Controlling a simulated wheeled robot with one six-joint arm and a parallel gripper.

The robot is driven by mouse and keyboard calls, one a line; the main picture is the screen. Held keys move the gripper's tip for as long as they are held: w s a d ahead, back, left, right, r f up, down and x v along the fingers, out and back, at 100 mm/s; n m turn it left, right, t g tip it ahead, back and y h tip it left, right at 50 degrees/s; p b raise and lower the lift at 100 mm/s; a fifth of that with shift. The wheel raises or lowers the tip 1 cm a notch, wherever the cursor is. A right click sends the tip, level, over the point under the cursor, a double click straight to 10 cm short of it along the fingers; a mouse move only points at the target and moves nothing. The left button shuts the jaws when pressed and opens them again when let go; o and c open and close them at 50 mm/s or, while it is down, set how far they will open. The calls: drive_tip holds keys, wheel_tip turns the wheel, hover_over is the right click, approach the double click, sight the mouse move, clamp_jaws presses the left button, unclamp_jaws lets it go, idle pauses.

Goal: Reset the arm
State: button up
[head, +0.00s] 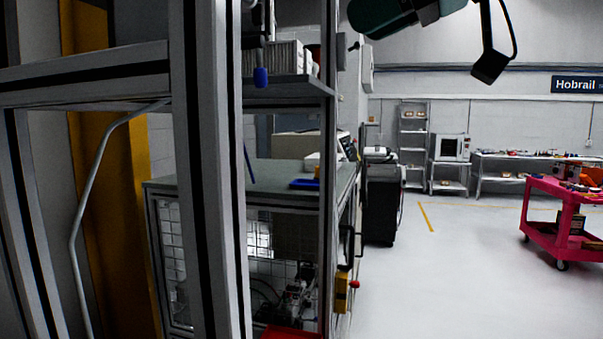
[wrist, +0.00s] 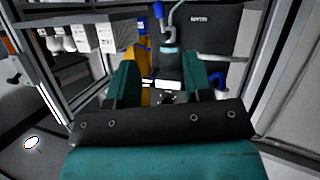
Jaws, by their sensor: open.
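My gripper (wrist: 160,70) shows in the wrist view. Its two teal fingers stand well apart, and the dark base with several screws spans the picture below them. It is open, and I see nothing held between the fingers. In the head view, part of my teal and black arm (head: 385,14) hangs in from the top edge; the fingertips are not visible there.
Grey metal frame posts (head: 208,170) stand close on the left in the head view. Behind them is a workbench (head: 270,178). A pink cart (head: 541,232) stands at the right, a dark cabinet (head: 383,205) at mid-picture. The pale floor (head: 450,285) between is clear.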

wheel_tip(320, 180, down, 19)
drive_tip(key=s+a+m+g+h, duration=0.1)
drive_tip(key=s+m+g+h, duration=0.1)
drive_tip(key=m+g+h, duration=0.15)
drive_tip(key=s+d+f+m+g+h, duration=0.1)
drive_tip(key=s+d+f+g+h, duration=0.1)
drive_tip(key=s+f, duration=0.4)
drive_tip(key=s+d+f+m+g+h, duration=0.1)
drive_tip(key=s+d+f+g, duration=0.1)
drive_tip(key=s+f, duration=0.5)
wheel_tip(320, 180, down, 6)
drive_tip(key=shift+s+d+r+h, duration=0.1)
drive_tip(key=shift+s+d+h, duration=0.15)
drive_tip(key=shift+d+h, duration=0.1)
drive_tip(key=shift+d+g, duration=0.1)
drive_tip(key=shift+g, duration=0.15)
